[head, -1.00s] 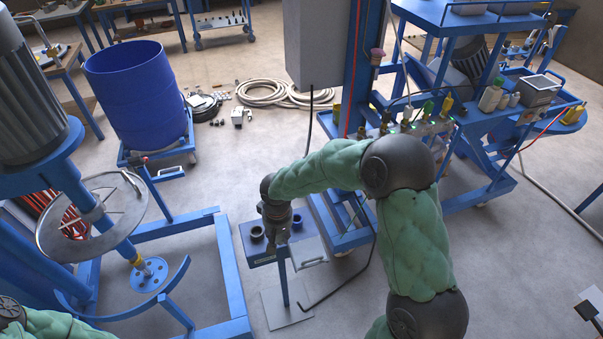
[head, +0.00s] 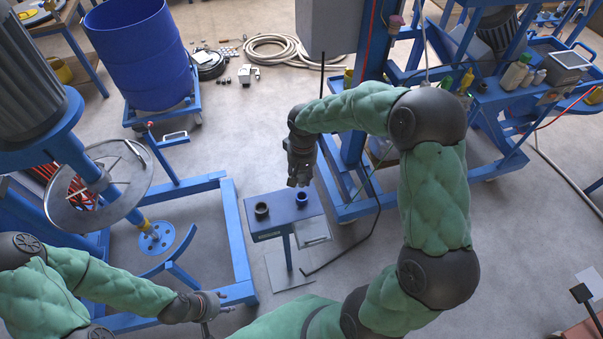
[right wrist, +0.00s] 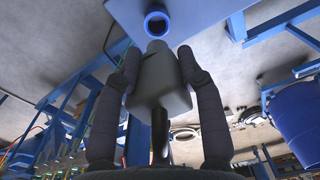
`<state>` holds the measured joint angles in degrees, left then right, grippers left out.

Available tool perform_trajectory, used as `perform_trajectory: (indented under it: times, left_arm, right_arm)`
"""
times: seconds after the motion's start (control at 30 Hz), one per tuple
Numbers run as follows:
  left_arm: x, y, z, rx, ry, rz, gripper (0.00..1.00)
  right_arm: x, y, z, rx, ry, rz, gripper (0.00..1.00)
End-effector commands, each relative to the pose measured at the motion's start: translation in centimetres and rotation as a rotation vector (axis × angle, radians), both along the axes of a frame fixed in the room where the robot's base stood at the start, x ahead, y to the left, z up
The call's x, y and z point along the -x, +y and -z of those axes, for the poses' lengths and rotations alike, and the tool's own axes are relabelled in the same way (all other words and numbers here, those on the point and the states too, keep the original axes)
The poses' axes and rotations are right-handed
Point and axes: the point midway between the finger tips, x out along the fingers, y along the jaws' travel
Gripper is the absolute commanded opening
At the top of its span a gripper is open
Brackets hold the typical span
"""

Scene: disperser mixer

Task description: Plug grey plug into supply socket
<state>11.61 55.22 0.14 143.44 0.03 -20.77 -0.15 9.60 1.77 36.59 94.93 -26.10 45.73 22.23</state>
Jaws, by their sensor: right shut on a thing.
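My right gripper (head: 299,178) hangs pointing down just above a small blue stand (head: 266,229). The right wrist view shows its fingers (right wrist: 158,62) shut on a grey plug (right wrist: 158,85), one on each side. In the head view I cannot separate the plug from the gripper. The stand's top carries a dark round socket (head: 261,210) at left and a blue-rimmed socket (head: 301,197) at right. The blue socket also shows just beyond the plug's tip in the right wrist view (right wrist: 158,24); the plug looks apart from it. My left gripper (head: 212,304) is low at left, its jaw state unclear.
The blue mixer frame (head: 238,245) stands left of the stand, with a round metal disc (head: 95,190) above it. A blue wheeled frame (head: 350,208) is close on the right. A dark cable (head: 350,240) runs by the stand. A blue drum (head: 140,55) is behind.

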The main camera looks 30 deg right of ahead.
Motion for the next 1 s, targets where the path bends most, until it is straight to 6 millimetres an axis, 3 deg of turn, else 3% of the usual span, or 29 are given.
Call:
perform_trajectory:
  times: [0.6, 1.0]
  left_arm:
    - [0.0, 0.0, 3.6, 0.0, 0.0, 0.0, 0.4]
    - [0.0, 0.0, 4.0, 0.0, 0.0, 0.0, 0.4]
  right_arm:
    - [0.0, 0.0, 4.9, 0.001, 0.0, -0.001, 0.0]
    - [0.0, 0.0, 5.5, 0.0, -0.001, 0.0, 0.0]
